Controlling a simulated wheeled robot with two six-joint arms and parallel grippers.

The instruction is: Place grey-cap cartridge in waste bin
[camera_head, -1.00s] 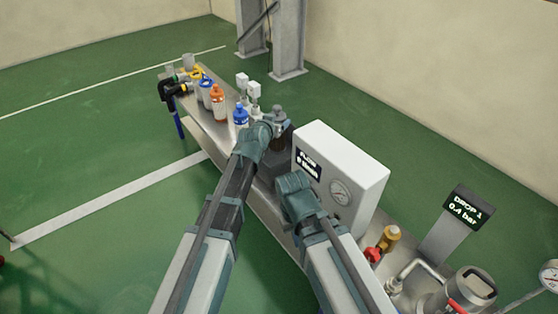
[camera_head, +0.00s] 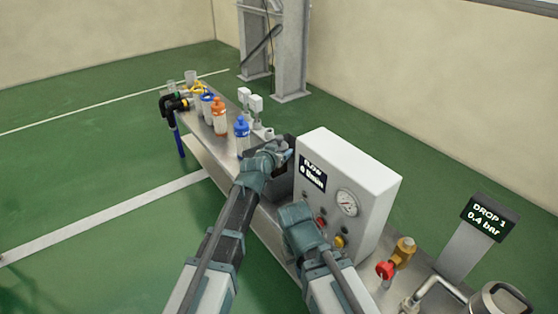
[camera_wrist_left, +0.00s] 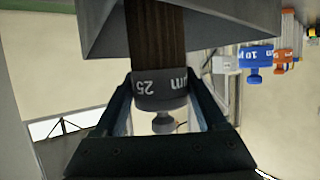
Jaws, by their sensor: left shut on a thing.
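My left gripper (camera_head: 284,154) is shut on the grey-cap cartridge. In the left wrist view, its two fingers (camera_wrist_left: 160,92) clasp the dark grey cap (camera_wrist_left: 158,84), marked 25, and the dark brown body (camera_wrist_left: 156,35) runs away from the cap. The waste bin looks to be the dark grey box (camera_head: 281,184) beside the white panel. It shows in the left wrist view as a grey sloped shape (camera_wrist_left: 230,28) around the cartridge's body. I cannot tell how far the body is inside it. My right arm reaches toward the panel's front, its fingers hidden.
A white gauge panel (camera_head: 360,180) stands close right of the left gripper. Blue-cap (camera_head: 242,135) and orange-cap (camera_head: 219,117) cartridges stand behind on the steel bench (camera_head: 205,150). A red-handled valve (camera_head: 388,269) and a pressure display (camera_head: 483,219) are at the right.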

